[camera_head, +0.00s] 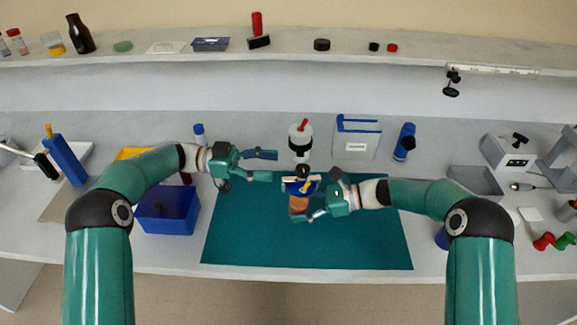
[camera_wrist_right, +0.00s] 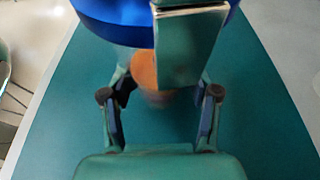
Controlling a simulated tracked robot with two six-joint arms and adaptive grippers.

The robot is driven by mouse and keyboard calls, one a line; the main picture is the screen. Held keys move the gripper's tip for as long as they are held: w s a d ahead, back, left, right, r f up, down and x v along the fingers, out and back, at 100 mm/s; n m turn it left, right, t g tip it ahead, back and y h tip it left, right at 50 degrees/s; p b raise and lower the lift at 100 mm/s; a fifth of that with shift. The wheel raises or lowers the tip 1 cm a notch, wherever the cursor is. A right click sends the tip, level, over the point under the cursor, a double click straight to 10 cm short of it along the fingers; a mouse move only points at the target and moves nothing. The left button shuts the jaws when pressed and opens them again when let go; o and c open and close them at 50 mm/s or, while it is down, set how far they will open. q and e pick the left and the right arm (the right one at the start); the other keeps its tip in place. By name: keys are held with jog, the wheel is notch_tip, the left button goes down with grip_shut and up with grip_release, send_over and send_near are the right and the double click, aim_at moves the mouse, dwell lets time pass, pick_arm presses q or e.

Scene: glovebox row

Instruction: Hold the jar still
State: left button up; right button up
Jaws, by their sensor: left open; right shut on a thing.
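The jar (camera_head: 298,203) has a blue lid (camera_head: 300,187) and orange contents. It is near the middle of the teal mat, between my two grippers. My right gripper (camera_head: 307,201) is shut on the jar from the right. In the right wrist view the blue lid (camera_wrist_right: 112,12) fills the top and the orange part (camera_wrist_right: 145,68) shows below, between the fingers; a boxy metallic piece (camera_wrist_right: 190,45) covers part of it. My left gripper (camera_head: 273,165) is open, up and left of the jar, apart from it. I cannot tell whether the jar touches the mat.
The teal mat (camera_head: 350,240) is clear in front. A blue bin (camera_head: 167,225) stands left, a white bottle with a red tip (camera_head: 300,138) behind the jar, and a clear blue-rimmed box (camera_head: 356,142) behind right. A balance-like device (camera_head: 510,155) stands far right.

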pick_arm(q)
jog(key=a, duration=0.3)
jog(key=shift+w+a, duration=0.15)
jog(key=shift+a, duration=0.15)
dwell(0.3)
pick_arm(e)
jog(key=o, duration=0.9)
jog(key=shift+o, duration=0.2)
